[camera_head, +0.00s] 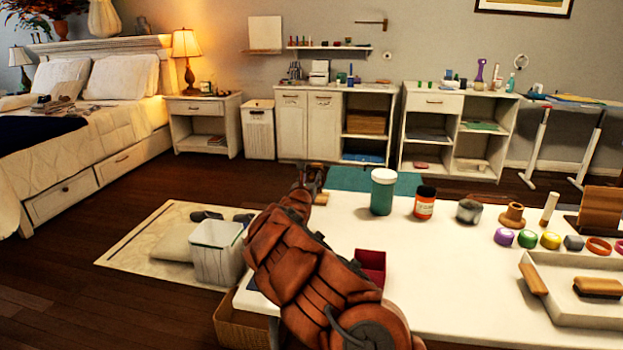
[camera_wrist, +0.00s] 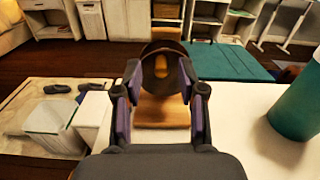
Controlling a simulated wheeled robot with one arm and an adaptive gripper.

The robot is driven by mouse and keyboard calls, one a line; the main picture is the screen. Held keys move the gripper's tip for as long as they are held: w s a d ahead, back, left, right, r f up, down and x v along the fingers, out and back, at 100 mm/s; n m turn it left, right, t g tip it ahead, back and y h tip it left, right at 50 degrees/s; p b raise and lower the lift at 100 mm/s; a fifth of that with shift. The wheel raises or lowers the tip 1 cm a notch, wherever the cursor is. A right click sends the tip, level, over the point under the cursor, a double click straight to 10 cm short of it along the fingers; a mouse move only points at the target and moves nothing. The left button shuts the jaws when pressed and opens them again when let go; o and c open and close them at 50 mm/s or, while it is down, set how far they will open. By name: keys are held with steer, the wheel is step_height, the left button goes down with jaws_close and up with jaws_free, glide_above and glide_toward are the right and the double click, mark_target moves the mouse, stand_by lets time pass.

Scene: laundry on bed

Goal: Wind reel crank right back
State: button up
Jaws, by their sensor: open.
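The reel shows in the wrist view as a dark round disc (camera_wrist: 165,49) above a wooden base (camera_wrist: 162,112), at the table's far edge. A short tan knob, apparently the crank handle (camera_wrist: 160,67), stands out from the disc toward the camera. My gripper (camera_wrist: 161,78) is open, with its purple-padded fingers to the left and right of the reel. The knob appears between the fingertips; I cannot tell whether they touch anything. In the head view my gripper (camera_head: 307,178) is at the far left of the table, and my arm hides most of the reel.
The white table (camera_head: 455,290) holds a green jar (camera_head: 382,191), which also shows in the wrist view (camera_wrist: 299,108), an orange jar (camera_head: 424,203), a dark red box (camera_head: 371,266) beside my arm and a tray (camera_head: 570,303). A white bin (camera_head: 217,257) stands on the floor at left.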

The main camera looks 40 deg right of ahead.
steer(key=shift+w+d, duration=0.25)
steer(key=shift+d, duration=0.25)
jaws_close()
stand_by(0.3)
